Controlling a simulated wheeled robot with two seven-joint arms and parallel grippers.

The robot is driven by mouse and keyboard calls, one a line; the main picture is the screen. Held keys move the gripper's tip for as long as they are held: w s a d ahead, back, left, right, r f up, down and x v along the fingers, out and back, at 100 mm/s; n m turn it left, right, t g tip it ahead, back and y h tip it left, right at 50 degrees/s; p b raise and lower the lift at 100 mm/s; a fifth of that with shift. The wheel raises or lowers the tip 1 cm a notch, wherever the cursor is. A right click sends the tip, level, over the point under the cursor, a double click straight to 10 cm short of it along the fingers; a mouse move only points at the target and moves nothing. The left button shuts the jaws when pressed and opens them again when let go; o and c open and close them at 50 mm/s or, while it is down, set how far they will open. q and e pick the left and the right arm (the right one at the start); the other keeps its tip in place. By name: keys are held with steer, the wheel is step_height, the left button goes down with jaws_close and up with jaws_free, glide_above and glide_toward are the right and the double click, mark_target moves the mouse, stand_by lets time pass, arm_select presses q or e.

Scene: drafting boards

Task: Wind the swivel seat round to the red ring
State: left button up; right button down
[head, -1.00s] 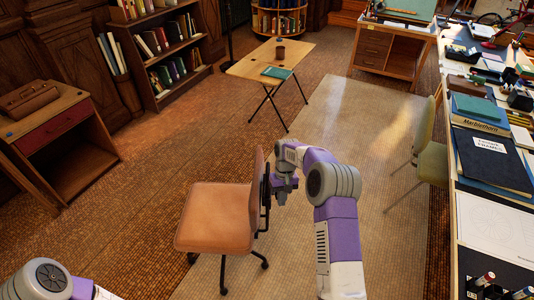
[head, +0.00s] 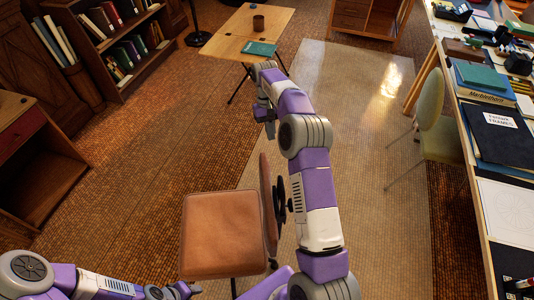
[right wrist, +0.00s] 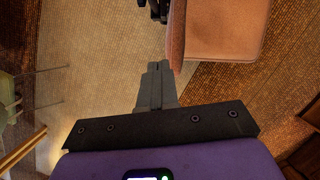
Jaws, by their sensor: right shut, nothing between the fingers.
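The swivel seat is a chair with a tan-brown pad (head: 222,235) and an upright backrest (head: 266,200) on its right side, with a black bracket behind it. It stands low in the head view, and its pad shows top right in the right wrist view (right wrist: 228,28). My right gripper (head: 269,128) is beyond the backrest's far end, apart from the chair. Its fingers are together and empty in the right wrist view (right wrist: 154,82). My left gripper (head: 188,289) is at the bottom edge, left of the chair's base; its jaws are unclear. I see no red ring.
A small folding table (head: 246,35) with a green book and a brown cup stands ahead. A pale green chair (head: 436,120) and a long cluttered desk (head: 475,215) stand on the right. A bookshelf (head: 122,55) is at the left. Open floor lies left of the swivel seat.

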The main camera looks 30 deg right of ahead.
arm_select(q)
steer(key=f+b, duration=0.2)
steer(key=s+f+b, duration=0.1)
steer(key=shift+f+b, duration=0.35)
arm_select(e)
steer(key=s+a+f, duration=0.2)
steer(key=s+f, duration=0.5)
steer(key=f, duration=0.2)
steer(key=shift+s+f, duration=0.25)
steer(key=shift+f, duration=0.1)
